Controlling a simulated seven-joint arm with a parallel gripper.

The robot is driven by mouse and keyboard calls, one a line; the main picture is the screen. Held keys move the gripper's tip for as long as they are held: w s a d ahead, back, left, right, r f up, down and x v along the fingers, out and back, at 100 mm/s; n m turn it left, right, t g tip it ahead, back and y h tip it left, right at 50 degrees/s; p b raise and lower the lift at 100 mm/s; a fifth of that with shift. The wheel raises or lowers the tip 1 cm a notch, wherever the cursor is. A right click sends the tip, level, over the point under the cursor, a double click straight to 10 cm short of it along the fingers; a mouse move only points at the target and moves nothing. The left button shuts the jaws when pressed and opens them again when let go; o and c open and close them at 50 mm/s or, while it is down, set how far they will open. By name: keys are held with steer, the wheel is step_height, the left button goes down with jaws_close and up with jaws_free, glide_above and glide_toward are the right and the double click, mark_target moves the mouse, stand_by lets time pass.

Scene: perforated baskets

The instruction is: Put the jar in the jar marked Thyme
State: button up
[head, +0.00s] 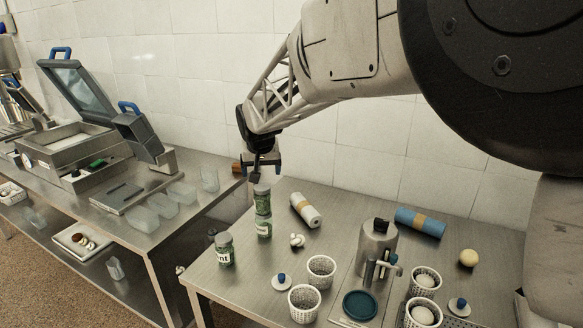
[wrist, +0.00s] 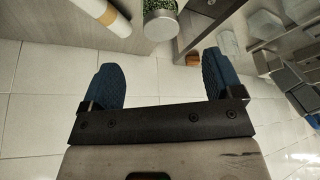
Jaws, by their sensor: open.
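A jar of green herbs with a pale lid (head: 262,190) stands near the back left of the steel table. Directly below it in the head view is a green jar with a white label (head: 264,229); the two look stacked, and I cannot read the label. A second labelled green jar (head: 224,249), ending in "nt", stands to the left. My gripper (head: 262,168) is open and empty just above the upper jar's lid. In the wrist view my gripper (wrist: 158,80) has its blue fingers wide apart, and a jar with green contents (wrist: 160,17) shows beyond them.
A white roll (head: 305,210) and a small white knobbed item (head: 297,240) lie right of the jars. White perforated baskets (head: 304,304), a steel canister (head: 377,240) and a blue roll (head: 420,222) occupy the right. A tiled wall stands behind; the left counter holds clear containers (head: 180,193).

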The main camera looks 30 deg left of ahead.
stand_by(0.6)
steer(key=s+d+r+m+h, duration=0.1)
steer(key=s+d+r+m, duration=0.15)
steer(key=d, duration=1.55)
steer(key=s+d+r+m, duration=0.1)
steer(key=s+d+r, duration=0.25)
steer(key=d, duration=1.45)
steer(key=s+d+f+m+h, duration=0.1)
steer(key=s+d, duration=0.5)
steer(key=d, duration=0.3)
steer(key=s+d+m, duration=0.1)
steer(key=s+d, duration=0.5)
steer(key=d, duration=0.2)
steer(key=s+d+f, duration=0.2)
steer(key=s+d, duration=0.2)
steer(key=s, duration=0.2)
steer(key=s+d+f+m+g, duration=0.1)
steer(key=s+d+f, duration=0.2)
steer(key=s, duration=0.4)
steer(key=shift+s+d+f+h, duration=0.2)
steer(key=shift+d+h, duration=0.1)
steer(key=shift+d, duration=0.55)
